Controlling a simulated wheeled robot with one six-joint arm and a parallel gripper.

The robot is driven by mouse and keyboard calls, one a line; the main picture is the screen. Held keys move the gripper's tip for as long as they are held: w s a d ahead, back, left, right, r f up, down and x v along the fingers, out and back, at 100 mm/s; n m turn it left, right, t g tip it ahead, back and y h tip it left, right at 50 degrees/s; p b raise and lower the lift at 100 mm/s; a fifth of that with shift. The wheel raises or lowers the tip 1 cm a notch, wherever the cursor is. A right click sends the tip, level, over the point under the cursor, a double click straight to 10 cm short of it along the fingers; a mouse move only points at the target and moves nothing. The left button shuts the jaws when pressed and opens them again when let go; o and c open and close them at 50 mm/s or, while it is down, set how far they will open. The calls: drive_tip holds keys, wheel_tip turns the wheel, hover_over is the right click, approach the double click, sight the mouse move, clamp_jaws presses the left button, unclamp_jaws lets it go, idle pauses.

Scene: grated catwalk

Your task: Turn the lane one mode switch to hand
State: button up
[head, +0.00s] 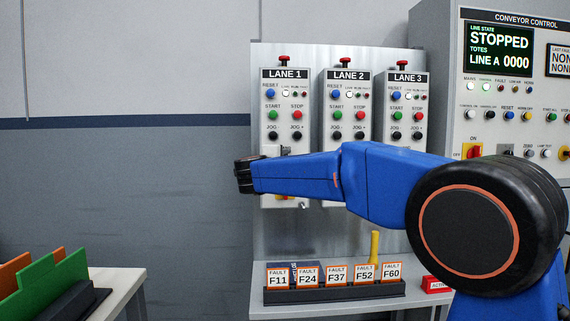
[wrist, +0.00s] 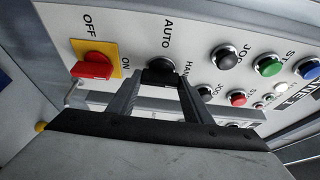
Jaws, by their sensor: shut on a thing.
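The lane one mode switch (wrist: 161,66) is a black knob between the labels AUTO and HAND in the wrist view. My gripper (wrist: 162,80) is shut on this knob, with one finger on each side of it. The fingers cover much of the knob, so I cannot tell which label it points to. In the head view the LANE 1 panel (head: 285,74) is the leftmost of three. My blue arm crosses its lower part and hides the switch and most of my gripper there.
A red rotary switch (wrist: 93,66) on a yellow plate sits left of the knob, labelled OFF and ON. A black jog button (wrist: 228,56) is to the right. Below the panels, a rack of fault cards (head: 335,293) stands on a bench. A conveyor control cabinet (head: 518,70) is at right.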

drive_tip(key=shift+f, duration=0.15)
drive_tip(key=o, duration=1.1)
drive_tip(key=shift+c, duration=0.2)
drive_tip(key=v, duration=1.7)
drive_tip(key=shift+s, duration=0.2)
drive_tip(key=shift+d, duration=0.1)
